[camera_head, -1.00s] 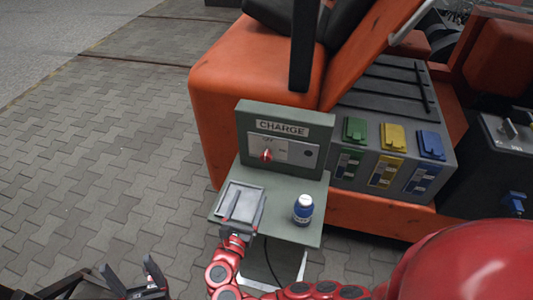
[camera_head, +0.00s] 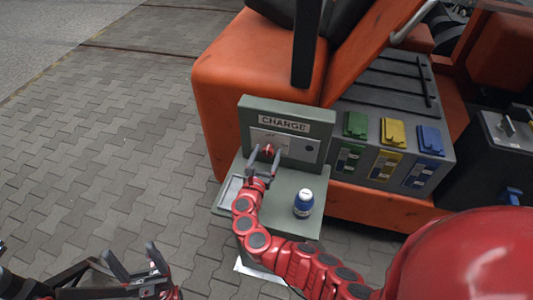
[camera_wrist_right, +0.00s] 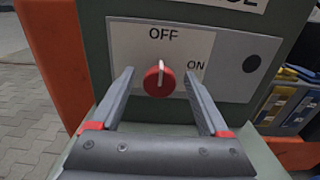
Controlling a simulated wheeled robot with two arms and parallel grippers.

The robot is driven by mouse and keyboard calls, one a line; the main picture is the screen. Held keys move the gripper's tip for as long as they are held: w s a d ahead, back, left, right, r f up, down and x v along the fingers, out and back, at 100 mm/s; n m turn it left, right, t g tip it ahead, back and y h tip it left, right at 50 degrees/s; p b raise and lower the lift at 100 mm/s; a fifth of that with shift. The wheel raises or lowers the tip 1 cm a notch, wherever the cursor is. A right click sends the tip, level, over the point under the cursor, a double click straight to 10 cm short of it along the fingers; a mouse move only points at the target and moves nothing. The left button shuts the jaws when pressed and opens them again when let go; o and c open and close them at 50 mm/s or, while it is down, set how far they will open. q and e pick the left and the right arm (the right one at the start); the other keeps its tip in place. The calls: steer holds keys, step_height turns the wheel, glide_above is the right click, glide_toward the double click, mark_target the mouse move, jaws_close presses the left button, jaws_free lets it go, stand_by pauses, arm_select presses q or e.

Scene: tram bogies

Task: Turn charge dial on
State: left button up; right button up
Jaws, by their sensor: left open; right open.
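The red charge dial (camera_wrist_right: 159,79) sits on a pale plate (camera_wrist_right: 225,62) marked OFF above and ON to the right. Its white pointer stands upright, toward OFF. The dial also shows in the head view (camera_head: 268,149), on the grey-green CHARGE box (camera_head: 322,125). My right gripper (camera_wrist_right: 160,80) is open; its fingers stand to the left and right of the dial, and I cannot tell whether they touch it. It also shows in the head view (camera_head: 264,157). My left gripper (camera_head: 132,262) is open and empty at the lower left, away from the box.
Green (camera_head: 356,124), yellow (camera_head: 392,132) and blue (camera_head: 430,140) covers are on the vehicle at right. Paving at left is clear.

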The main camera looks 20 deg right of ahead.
jaws_close()
stand_by(0.4)
steer(key=shift+f, duration=0.1)
steer(key=shift+f+m+b, duration=0.1)
steer(key=shift+m+b, duration=0.7)
steer(key=shift+b, duration=0.2)
steer(key=m+b, duration=0.4)
steer(key=b, duration=0.1)
steer(key=m+b, duration=1)
steer(key=shift+s+d+f+b, duration=0.15)
steer(key=shift+f+b, duration=0.1)
steer(key=shift+b, duration=0.15)
steer(key=shift+r+m+b, duration=0.15)
steer(key=shift+m+b, duration=1.05)
